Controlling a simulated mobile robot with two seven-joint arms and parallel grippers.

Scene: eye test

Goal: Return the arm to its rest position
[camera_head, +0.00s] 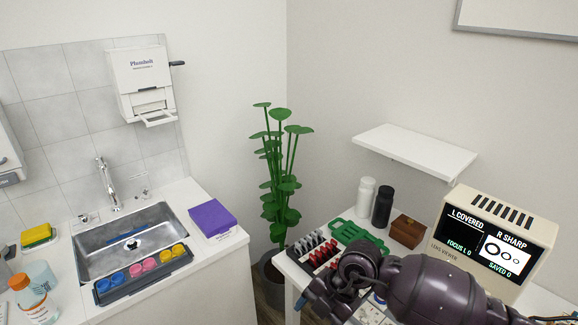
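My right arm comes in from the lower right, dark purple, and reaches over the front of the white table (294,272). Its gripper (328,300) is at the bottom of the view, over or near the table's front left part. The wrist and hand hide its fingertips, so I cannot tell whether it is open or whether it holds anything. My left arm and gripper are not in view.
A lens viewer (449,245) reading "L COVERED, R SHARP" stands right behind my arm. A rack (318,250), green tray (357,235), white bottle (366,195), black bottle (382,206) and brown box (407,231) are near. A shelf (415,150) hangs above; a plant (281,180) stands left.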

